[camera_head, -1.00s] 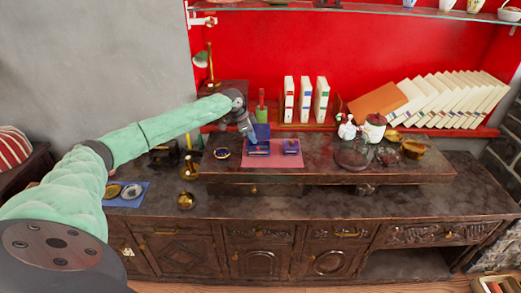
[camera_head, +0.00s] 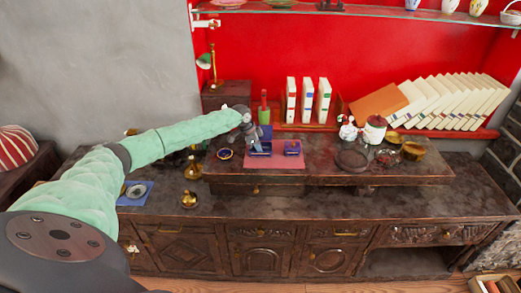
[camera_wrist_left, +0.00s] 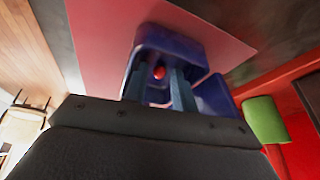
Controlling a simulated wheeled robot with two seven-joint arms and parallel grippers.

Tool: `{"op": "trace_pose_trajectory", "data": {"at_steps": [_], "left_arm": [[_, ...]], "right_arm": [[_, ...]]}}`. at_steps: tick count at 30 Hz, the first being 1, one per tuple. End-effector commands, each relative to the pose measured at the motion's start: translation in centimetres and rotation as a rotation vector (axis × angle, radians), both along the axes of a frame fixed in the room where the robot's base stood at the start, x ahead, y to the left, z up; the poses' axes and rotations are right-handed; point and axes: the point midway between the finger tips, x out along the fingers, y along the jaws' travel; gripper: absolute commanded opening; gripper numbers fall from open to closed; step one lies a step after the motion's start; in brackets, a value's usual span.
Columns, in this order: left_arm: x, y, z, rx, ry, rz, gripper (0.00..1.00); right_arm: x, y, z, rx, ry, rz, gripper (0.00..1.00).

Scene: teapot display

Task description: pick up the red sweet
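The red sweet (camera_wrist_left: 159,72) lies inside an open blue box (camera_wrist_left: 172,42) in the left wrist view. The box also shows in the head view (camera_head: 262,152), on a pink mat (camera_head: 275,163); the sweet cannot be made out there. My left gripper (camera_head: 254,148) is at the box. In the left wrist view its two fingers (camera_wrist_left: 156,78) are apart, reaching over the box, with the sweet seen in the gap between them. Whether the fingertips are level with the sweet is hard to tell. My right gripper is not in view.
A blue-rimmed round dish (camera_head: 225,154) is to the left. A green object (camera_head: 264,108) stands behind, near white books (camera_head: 307,100). A dark plate (camera_head: 351,160) and jars are further right.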

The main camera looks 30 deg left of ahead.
Motion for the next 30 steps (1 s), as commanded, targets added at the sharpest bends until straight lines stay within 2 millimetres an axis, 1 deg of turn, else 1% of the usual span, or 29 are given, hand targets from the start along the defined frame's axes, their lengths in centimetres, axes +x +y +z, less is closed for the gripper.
{"op": "trace_pose_trajectory", "data": {"at_steps": [4,5,6,8,9,30], "left_arm": [[0.00,0.00,-0.02,0.000,0.000,0.000,0.27],[0.00,0.00,-0.02,0.000,0.000,0.000,0.23],[0.00,0.00,-0.01,0.000,0.000,0.000,0.15],[0.00,0.00,-0.01,0.000,0.000,0.000,0.03],[0.00,0.00,-0.01,0.000,0.000,0.000,0.00],[0.01,-0.01,0.13,0.000,0.000,0.000,0.00]], "right_arm": [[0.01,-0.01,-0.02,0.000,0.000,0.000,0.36],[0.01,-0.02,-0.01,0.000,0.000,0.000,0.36],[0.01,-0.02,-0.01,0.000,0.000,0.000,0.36],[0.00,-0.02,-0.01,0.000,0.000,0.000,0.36],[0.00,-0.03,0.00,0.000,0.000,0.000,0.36],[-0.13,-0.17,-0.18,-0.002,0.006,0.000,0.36]]}}
